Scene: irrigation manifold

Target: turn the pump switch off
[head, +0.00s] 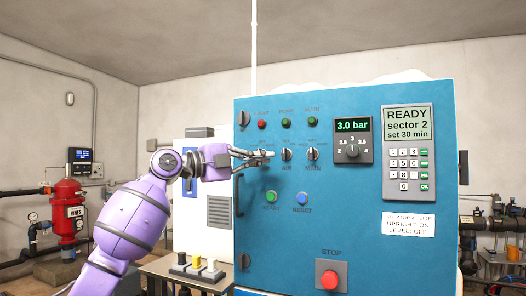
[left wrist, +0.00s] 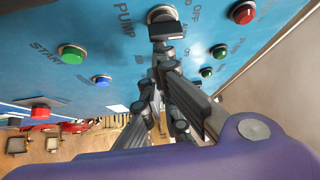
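The pump switch (left wrist: 166,28) is a dark bar knob on a pale round base, with the label PUMP beside it in the left wrist view. In the head view my left gripper (head: 265,154) covers the leftmost switch of a row on the blue cabinet front (head: 350,230). Its two fingers run together to a point at the panel. In the left wrist view the fingertips (left wrist: 166,55) are together, right at the knob's lower edge, with no knob seen between them. I cannot tell whether they touch it. My right gripper is in neither view.
Two other selector switches (head: 286,154) (head: 312,154) sit close to the right. Lamps (head: 286,123) are above; a green button (head: 271,197) and a blue button (head: 302,199) are below. A red stop button (head: 329,280) is lower. A cabinet handle (head: 238,195) stands out beside my gripper.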

